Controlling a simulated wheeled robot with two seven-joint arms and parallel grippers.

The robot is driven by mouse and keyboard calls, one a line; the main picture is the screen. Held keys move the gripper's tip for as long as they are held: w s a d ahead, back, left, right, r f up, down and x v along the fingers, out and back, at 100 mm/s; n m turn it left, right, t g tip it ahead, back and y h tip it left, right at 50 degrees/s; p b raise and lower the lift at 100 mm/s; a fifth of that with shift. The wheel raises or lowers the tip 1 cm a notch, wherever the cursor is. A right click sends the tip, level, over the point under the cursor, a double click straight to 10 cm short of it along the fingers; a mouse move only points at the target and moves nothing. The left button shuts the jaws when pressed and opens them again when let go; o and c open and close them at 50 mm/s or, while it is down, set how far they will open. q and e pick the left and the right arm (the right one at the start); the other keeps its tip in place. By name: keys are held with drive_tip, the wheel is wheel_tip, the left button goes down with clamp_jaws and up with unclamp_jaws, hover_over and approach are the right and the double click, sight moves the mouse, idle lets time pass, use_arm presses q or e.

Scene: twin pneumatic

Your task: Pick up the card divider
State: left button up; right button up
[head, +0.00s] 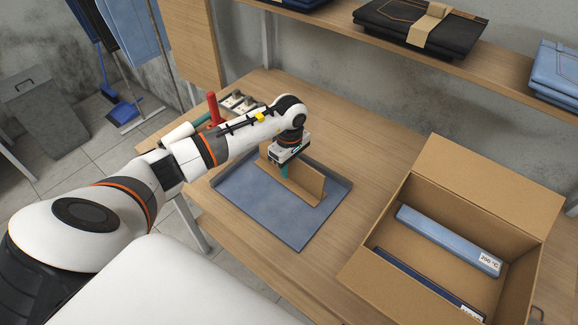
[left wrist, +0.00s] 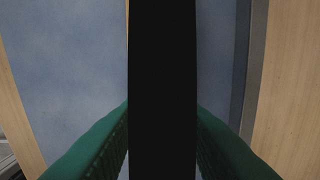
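The card divider (head: 305,184), a brown cardboard piece with an upright panel and a low foot, stands on the blue denim (head: 262,208) on the table. My left gripper (head: 284,170) is at the divider's upper edge, its green finger in front of the panel. In the left wrist view two green fingers (left wrist: 162,135) lie on either side of a wide black band. The band hides the fingertips and most of the space between them, so I cannot tell whether they press on the card. My right gripper is not in view.
An open cardboard box (head: 365,262) with folded blue items (head: 450,240) stands at the right. A red-handled tool (head: 213,107) is near the table's back left. A shelf (head: 480,62) holding folded jeans runs along the back. Bare tabletop lies between the denim and the box.

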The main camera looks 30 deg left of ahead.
use_arm(q)
clamp_jaws()
idle(0.3)
